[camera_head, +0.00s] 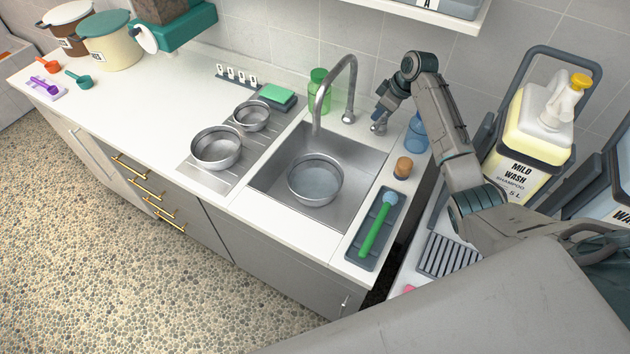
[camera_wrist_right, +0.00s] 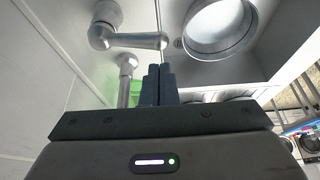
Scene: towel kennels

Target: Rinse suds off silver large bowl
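A silver bowl (camera_head: 315,180) sits in the steel sink (camera_head: 270,183) below the arched tap (camera_head: 350,85). No water stream is visible, and I cannot tell whether suds are in the bowl. It also shows in the right wrist view (camera_wrist_right: 217,28). The tap's lever (camera_head: 378,127) stands on the counter right of the spout; the right wrist view shows the lever (camera_wrist_right: 140,41) just beyond my fingertips. My right gripper (camera_head: 381,111) is above the lever, its fingers (camera_wrist_right: 159,70) together with nothing seen between them. My left gripper is out of view.
Two more silver bowls, a larger (camera_head: 217,150) and a smaller (camera_head: 252,116), stand on the drainboard by a green sponge (camera_head: 277,95). A green-handled brush (camera_head: 377,228) lies in a tray right of the sink. A shampoo jug (camera_head: 530,135) stands at right, near my arm.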

